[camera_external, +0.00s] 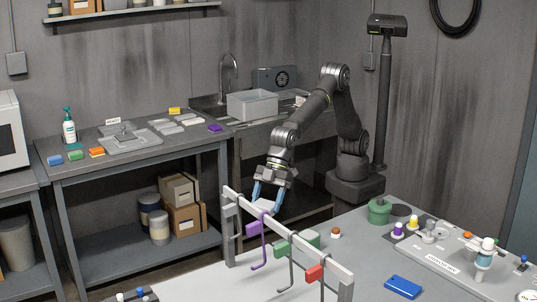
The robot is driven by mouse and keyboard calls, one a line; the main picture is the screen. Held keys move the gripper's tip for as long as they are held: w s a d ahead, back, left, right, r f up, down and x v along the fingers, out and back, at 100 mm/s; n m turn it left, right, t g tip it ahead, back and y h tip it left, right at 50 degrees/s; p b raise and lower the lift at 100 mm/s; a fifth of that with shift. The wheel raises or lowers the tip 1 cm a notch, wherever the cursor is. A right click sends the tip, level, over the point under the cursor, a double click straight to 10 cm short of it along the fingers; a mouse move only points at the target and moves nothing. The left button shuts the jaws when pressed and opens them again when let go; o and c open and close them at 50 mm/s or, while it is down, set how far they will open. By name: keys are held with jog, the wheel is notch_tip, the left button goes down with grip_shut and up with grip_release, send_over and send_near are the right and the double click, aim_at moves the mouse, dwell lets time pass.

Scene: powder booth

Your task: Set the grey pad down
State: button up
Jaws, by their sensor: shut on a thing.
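My gripper (267,198) hangs fingers-down behind the hook rail, with its two blue fingers on either side of a pale grey pad (266,204). The gripper is shut on this pad. The pad shows just above and behind the white bar of the rail, next to the purple hook. Its lower edge is partly hidden by the rail, and I cannot tell whether it touches anything below.
The white hook rail (322,265) with purple, green and red hooks stands in front of my gripper. On the right table are a blue block (403,287), a green pot (379,211) and a tray (440,262) of small bottles. The left bench (75,173) holds several coloured pads.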

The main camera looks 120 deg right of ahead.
jog(key=s+a+n+g+y, duration=0.1)
jog(key=s+a+n, duration=0.1)
jog(key=s+a, duration=0.6)
jog(key=s+a+n+y, duration=0.15)
jog(key=s+a, duration=0.35)
jog(key=a, duration=0.5)
jog(key=shift+n+h, duration=0.25)
jog(key=shift+n, duration=0.1)
jog(key=s+a+f, duration=0.1)
jog(key=a+f, duration=0.1)
jog(key=a, duration=0.1)
jog(key=s+a+f, duration=0.1)
jog(key=a+f, duration=0.1)
jog(key=a, duration=0.2)
jog(key=s+a+f, duration=0.1)
jog(key=a+f, duration=0.1)
jog(key=a, duration=0.1)
jog(key=shift+s+a+f, duration=0.15)
jog(key=shift+s+f, duration=0.15)
jog(key=shift+s+a+f, duration=0.15)
jog(key=shift+a+f, duration=0.15)
jog(key=shift+a, duration=0.1)
jog(key=shift+f, duration=1.9)
jog(key=shift+f, duration=0.15)
jog(key=o, duration=1)
